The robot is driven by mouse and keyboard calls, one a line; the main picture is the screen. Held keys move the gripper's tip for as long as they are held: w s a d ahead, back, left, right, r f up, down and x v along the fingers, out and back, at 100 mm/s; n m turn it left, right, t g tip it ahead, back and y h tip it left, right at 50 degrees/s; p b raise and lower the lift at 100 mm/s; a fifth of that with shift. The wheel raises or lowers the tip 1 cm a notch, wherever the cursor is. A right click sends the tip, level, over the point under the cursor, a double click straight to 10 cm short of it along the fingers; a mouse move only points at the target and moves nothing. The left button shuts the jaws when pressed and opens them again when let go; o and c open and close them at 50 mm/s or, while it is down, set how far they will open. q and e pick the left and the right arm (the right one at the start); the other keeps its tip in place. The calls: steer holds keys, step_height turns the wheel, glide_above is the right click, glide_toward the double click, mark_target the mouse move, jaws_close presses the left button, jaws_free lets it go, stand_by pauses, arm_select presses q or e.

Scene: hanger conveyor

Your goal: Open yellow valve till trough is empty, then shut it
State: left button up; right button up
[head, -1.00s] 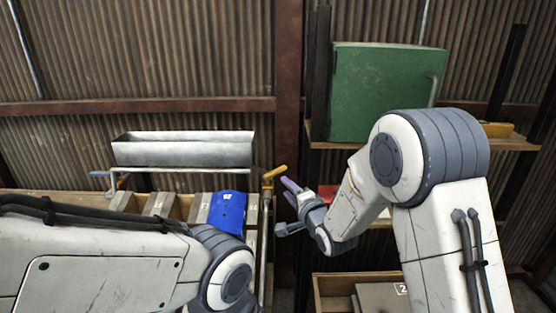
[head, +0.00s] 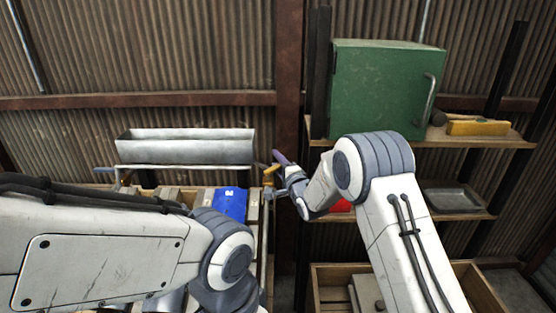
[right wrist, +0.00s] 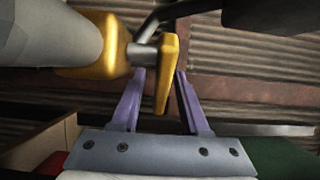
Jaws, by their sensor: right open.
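The grey metal trough (head: 185,150) stands on a rail above the crates at the left of the head view. The inside of its bottom is hidden. The yellow valve (head: 268,178) is at the right end of the rail. In the right wrist view its yellow lever (right wrist: 166,80) hangs down from a grey stem beside the yellow body (right wrist: 95,45). My right gripper (head: 278,164) is open at the valve. In the wrist view its purple fingers (right wrist: 160,75) stand on either side of the lever, with gaps visible. My left gripper is out of view; only its arm shows.
A blue object (head: 230,204) lies on the crates below the trough. A shelf at right holds a green cabinet (head: 382,95) and a yellow item (head: 478,128). A wooden box (head: 330,290) stands below.

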steer(key=shift+w, duration=0.1)
jaws_close()
stand_by(1.4)
